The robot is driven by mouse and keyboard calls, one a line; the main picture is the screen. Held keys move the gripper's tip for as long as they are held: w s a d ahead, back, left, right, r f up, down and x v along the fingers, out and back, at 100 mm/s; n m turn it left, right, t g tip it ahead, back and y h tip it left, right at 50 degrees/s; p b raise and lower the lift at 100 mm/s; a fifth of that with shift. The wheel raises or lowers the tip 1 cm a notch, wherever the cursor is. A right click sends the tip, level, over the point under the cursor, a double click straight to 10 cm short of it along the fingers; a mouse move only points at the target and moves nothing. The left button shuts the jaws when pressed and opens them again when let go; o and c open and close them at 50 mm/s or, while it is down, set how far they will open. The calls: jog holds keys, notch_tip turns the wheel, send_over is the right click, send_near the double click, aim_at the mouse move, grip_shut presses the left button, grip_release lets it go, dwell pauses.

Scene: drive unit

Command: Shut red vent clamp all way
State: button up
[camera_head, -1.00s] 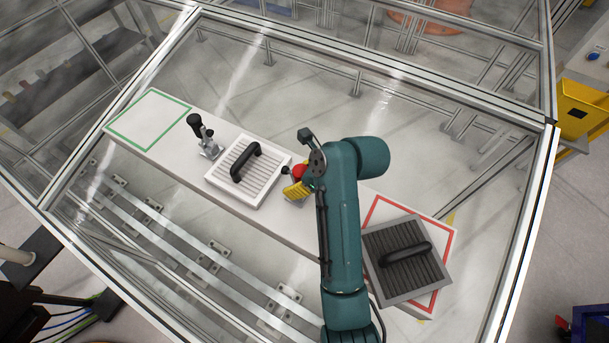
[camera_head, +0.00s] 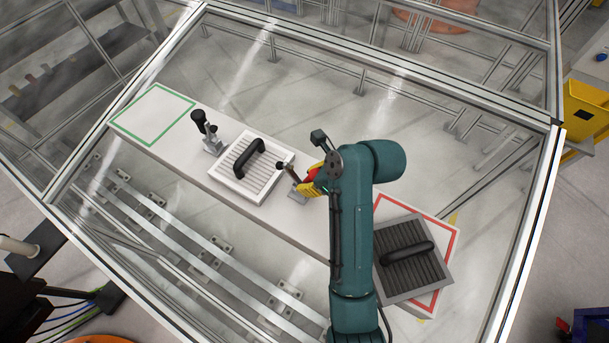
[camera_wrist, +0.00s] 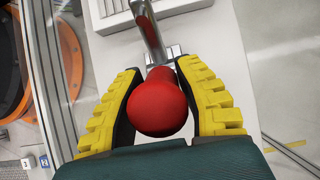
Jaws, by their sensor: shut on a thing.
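The red vent clamp has a red knob handle (camera_head: 312,174) on the right of the white-framed vent (camera_head: 228,185). In the wrist view the red knob (camera_wrist: 160,103) sits between my yellow fingers, and its metal lever (camera_wrist: 149,28) runs away toward the clamp base. My gripper (camera_head: 308,185) is shut on the red knob; it also shows in the wrist view (camera_wrist: 160,72). The clamp's dark-tipped arm (camera_head: 282,165) reaches toward the vent's right edge. I cannot tell whether the tip touches the vent. My arm and fingers hide part of the clamp.
A black-handled clamp (camera_head: 206,132) stands upright left of the vent. A dark vent (camera_head: 405,282) lies on the red-outlined area at right. The green-outlined area (camera_head: 153,113) at left is empty. Metal frame bars (camera_head: 420,83) surround the bench.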

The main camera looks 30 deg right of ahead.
jog(key=shift+s+d+f, duration=0.65)
jog(key=shift+s+f, duration=0.05)
jog(key=shift+s, duration=0.2)
jog(key=shift+c, duration=0.4)
jog(key=shift+s+d+f, duration=0.2)
jog(key=shift+s+f, duration=0.1)
jog(key=shift+f, duration=0.15)
jog(key=shift+s+d+f, duration=0.15)
jog(key=shift+s+f, duration=0.1)
jog(key=shift+f, duration=0.2)
jog(key=shift+o, duration=0.2)
jog(key=shift+s+f, duration=0.15)
jog(key=shift+f, duration=0.3)
jog(key=o, duration=0.7)
jog(key=shift+d, duration=0.1)
jog(key=shift+o, duration=0.8)
jog(key=shift+r, duration=0.1)
jog(key=shift+r, duration=0.1)
notch_tip(320, 180, up, 9)
jog(key=shift+f, duration=0.1)
